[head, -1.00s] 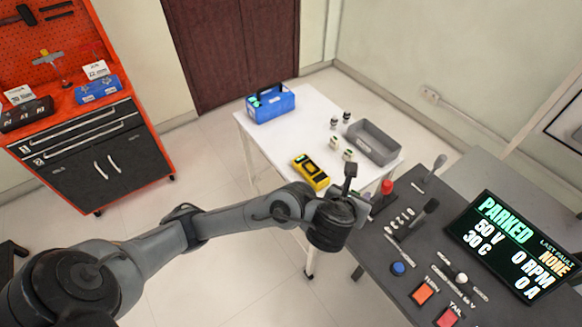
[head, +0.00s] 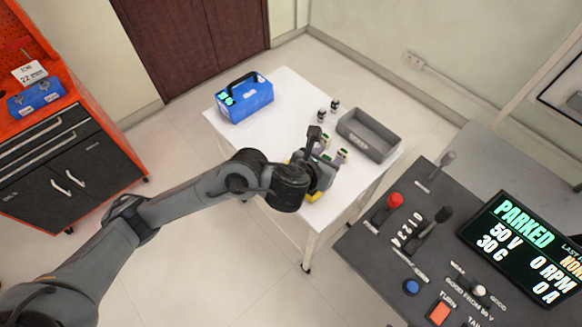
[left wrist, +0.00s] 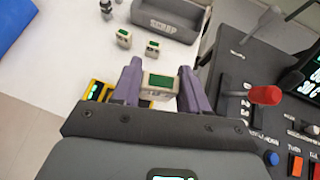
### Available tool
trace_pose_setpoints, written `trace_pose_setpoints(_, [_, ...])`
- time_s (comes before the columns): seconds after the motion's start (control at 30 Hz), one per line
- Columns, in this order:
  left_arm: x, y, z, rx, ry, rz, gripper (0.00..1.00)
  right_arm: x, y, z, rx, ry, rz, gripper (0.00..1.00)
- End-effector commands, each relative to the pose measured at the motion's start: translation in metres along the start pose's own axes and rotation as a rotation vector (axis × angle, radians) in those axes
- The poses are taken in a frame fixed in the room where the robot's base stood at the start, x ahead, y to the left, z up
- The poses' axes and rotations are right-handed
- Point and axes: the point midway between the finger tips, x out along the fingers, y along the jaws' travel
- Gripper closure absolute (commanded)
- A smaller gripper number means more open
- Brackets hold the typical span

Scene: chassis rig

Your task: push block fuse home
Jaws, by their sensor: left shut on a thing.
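My left gripper (left wrist: 158,88) is shut on a pale block fuse with a green top (left wrist: 160,82), held between its two purple fingers. In the head view the gripper (head: 325,157) is over the front of the white table, and its arm hides part of the table. Two more pale block fuses with green tops stand beyond the gripper in the left wrist view, one at left (left wrist: 124,38) and one at right (left wrist: 152,48). No socket for the fuse can be made out. My right gripper is not in view.
A grey scrap bin (head: 369,136) stands at the table's right. Small dark-and-white cylinders (head: 328,109) and a blue case (head: 244,97) stand further back. A yellow meter (left wrist: 97,90) is partly hidden by my arm. The control panel (head: 400,262) has raised levers and a red knob.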

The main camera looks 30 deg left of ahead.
Motion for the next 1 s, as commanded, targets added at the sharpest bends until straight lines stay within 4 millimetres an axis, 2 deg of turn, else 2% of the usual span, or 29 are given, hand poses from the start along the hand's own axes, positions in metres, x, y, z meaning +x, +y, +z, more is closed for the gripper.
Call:
trace_pose_setpoints(0.03, [0.005, -0.011, 0.0, 0.022, -0.003, -0.035, 0.86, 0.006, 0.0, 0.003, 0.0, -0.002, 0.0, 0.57])
trace_pose_setpoints(0.17, [0.011, -0.031, 0.003, 0.072, -0.001, -0.107, 0.86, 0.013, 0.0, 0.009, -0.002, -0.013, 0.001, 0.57])
trace_pose_setpoints(0.33, [0.016, -0.035, -0.001, 0.104, 0.006, -0.147, 0.86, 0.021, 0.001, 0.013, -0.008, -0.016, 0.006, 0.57])
trace_pose_setpoints(0.47, [0.023, -0.016, -0.013, 0.108, 0.008, -0.152, 0.86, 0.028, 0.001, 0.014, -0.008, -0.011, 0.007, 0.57])
trace_pose_setpoints(0.8, [0.041, 0.05, -0.046, 0.108, 0.008, -0.153, 0.86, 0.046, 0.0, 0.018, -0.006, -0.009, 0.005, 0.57])
trace_pose_setpoints(1.0, [0.046, 0.069, -0.054, 0.108, 0.006, -0.154, 0.86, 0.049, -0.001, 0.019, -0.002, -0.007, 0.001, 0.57])
